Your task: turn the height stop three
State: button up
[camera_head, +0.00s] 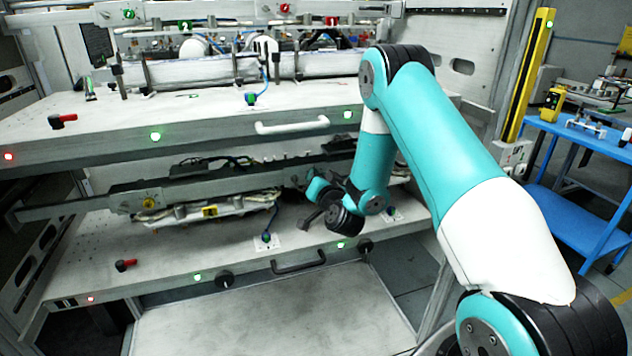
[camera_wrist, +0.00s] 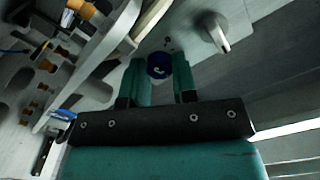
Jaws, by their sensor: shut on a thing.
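A round dark blue knob (camera_wrist: 159,66) with a small white mark sits between the two teal fingers of my gripper (camera_wrist: 160,72) in the wrist view. The fingers are shut on it, one on each side. The mark is too small to read as a number for sure. In the head view my wrist is low over the lower shelf (camera_head: 190,245), and the fingertips and the held knob cannot be made out.
Red-handled levers stand on the upper shelf (camera_head: 62,121) and lower shelf (camera_head: 126,265). A long rail assembly (camera_head: 150,195) spans the lower shelf behind my wrist. A grey post with a pale lever (camera_wrist: 216,34) is close by in the wrist view. A blue cart (camera_head: 575,200) stands right.

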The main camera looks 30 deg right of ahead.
jog(key=shift+a+f+m, duration=0.1)
jog(key=shift+f+m, duration=0.15)
jog(key=shift+m, duration=0.55)
jog(key=o, duration=0.9)
jog(key=shift+a, duration=0.1)
jog(key=shift+o, duration=0.2)
jog(key=shift+r, duration=0.1)
